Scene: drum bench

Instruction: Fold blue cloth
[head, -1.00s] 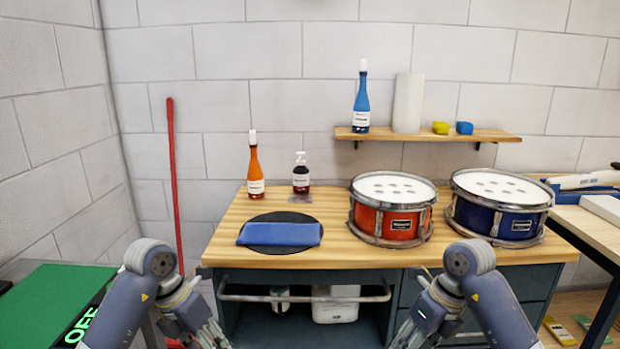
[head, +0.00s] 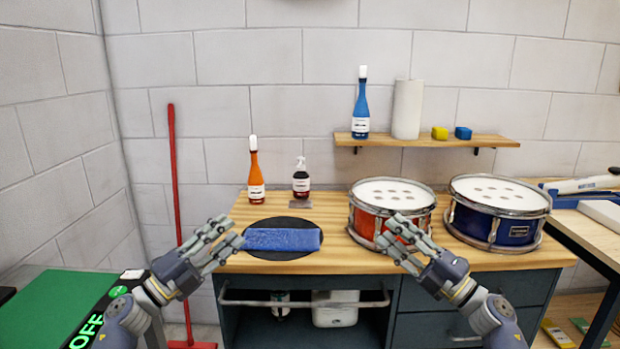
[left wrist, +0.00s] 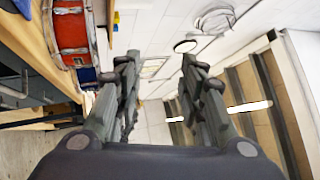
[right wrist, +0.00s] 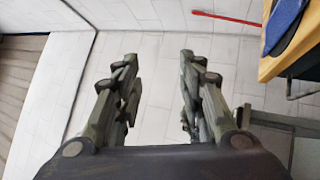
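The blue cloth (head: 283,240) lies as a flat, narrow rectangle on a round black mat (head: 285,255) at the left part of the wooden bench. A part of the cloth also shows at the top right of the right wrist view (right wrist: 284,18). My left gripper (head: 229,237) is open and empty at the bench's front left, just left of the cloth. My right gripper (head: 396,232) is open and empty in front of the red drum, to the right of the cloth. Both wrist views show the fingers apart with nothing between them.
A red drum (head: 366,222) and a blue drum (head: 480,225) stand on the bench's right side. An orange bottle (head: 256,175) and a dark pump bottle (head: 301,181) stand behind the cloth. A wall shelf (head: 440,138) holds several items. Bare bench (head: 330,262) lies around the mat.

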